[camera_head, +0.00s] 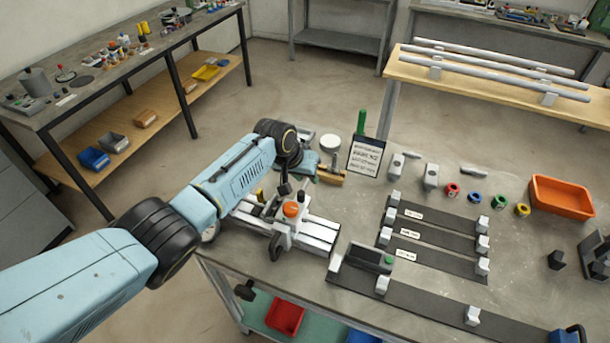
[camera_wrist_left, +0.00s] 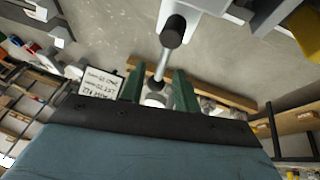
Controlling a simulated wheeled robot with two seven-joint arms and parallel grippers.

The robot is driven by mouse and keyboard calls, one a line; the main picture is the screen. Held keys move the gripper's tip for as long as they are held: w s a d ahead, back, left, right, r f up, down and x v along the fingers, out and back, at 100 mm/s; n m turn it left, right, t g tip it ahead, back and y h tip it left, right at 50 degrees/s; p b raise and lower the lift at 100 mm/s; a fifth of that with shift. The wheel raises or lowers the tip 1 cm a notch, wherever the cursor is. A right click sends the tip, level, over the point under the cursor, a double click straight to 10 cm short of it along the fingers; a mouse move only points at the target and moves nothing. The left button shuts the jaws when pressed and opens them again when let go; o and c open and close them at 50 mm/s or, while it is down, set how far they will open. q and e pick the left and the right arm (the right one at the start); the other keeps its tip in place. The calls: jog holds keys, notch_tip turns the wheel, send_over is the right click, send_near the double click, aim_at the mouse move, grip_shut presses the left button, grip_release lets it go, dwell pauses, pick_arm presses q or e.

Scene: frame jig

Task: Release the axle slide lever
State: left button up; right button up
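The white frame jig (camera_head: 320,232), with rails and an orange knob (camera_head: 291,209), stands at the near left of the workbench. In the left wrist view a lever (camera_wrist_left: 163,66), a thin metal rod with dark ends, extends from a white part of the jig. My left gripper (camera_wrist_left: 159,76) has two green fingers, one on each side of the rod, with visible gaps. It is open and does not appear to grip the lever. In the head view my left arm reaches over the jig, and its fingers are hard to make out. My right gripper is not in view.
A shelved table (camera_head: 110,75) stands at the left. Bench surface between these is partly clear.

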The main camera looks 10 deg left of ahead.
pick_arm(q)
jog(key=p+v, duration=0.1)
jog(key=v, duration=1.2)
jog(key=shift+r+p, duration=0.2)
jog(key=shift+p, duration=0.15)
